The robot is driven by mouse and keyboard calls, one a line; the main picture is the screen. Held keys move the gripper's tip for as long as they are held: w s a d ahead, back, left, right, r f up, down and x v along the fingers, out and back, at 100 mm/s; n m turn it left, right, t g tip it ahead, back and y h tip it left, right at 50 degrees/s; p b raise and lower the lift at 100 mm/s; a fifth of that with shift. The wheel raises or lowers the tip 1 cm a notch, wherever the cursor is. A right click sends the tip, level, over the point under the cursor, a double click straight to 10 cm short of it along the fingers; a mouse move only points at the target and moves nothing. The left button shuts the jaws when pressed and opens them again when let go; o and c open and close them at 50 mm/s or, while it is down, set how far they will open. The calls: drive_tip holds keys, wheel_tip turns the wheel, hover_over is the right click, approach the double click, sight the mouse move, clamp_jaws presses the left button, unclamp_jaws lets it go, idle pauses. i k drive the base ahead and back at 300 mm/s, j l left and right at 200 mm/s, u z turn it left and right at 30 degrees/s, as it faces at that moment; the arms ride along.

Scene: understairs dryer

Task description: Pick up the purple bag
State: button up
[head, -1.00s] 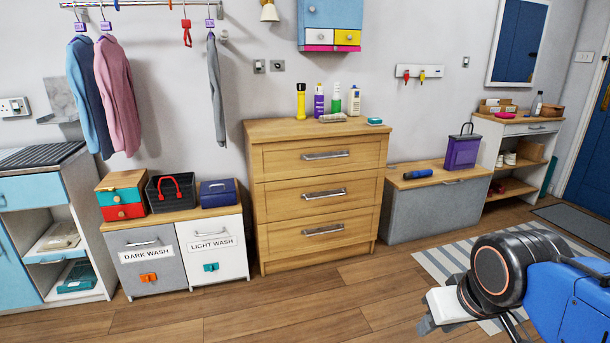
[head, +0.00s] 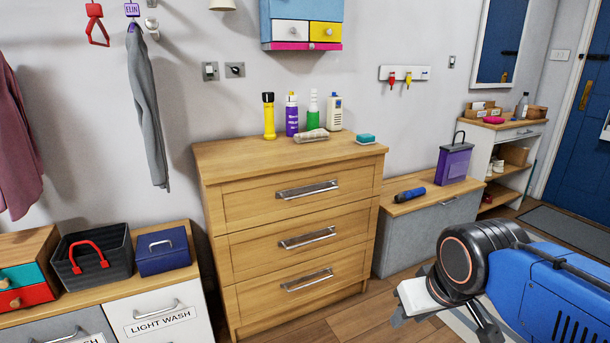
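The purple bag (head: 453,164) stands upright on the wooden top of a low grey bench in the head view, right of the drawers. Its dark handle loop rises above it. My gripper (head: 412,302) is at the lower right, in front of and below the bench, well apart from the bag. Its pale and grey end shows partly, and I cannot make out whether the fingers are open or shut. No object shows in it.
A blue and black cylindrical object (head: 409,195) lies left of the bag on the bench (head: 430,229). The wooden chest of drawers (head: 297,192) stands left of it, with several bottles on top. A white shelf unit (head: 512,158) stands right. Wooden floor (head: 363,312) shows in front.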

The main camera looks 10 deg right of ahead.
sight(454, 159)
drive_tip(key=i+l+z, duration=0.2)
drive_tip(key=z, duration=0.2)
drive_tip(key=i+z, duration=0.85)
drive_tip(key=i+j+z, duration=0.15)
drive_tip(key=i+z, duration=0.15)
drive_tip(key=z, duration=0.15)
drive_tip(key=i+l+z, duration=0.15)
drive_tip(key=i, duration=1.45)
drive_tip(key=i+u, duration=0.1)
drive_tip(key=i, duration=0.55)
drive_tip(key=j, duration=0.05)
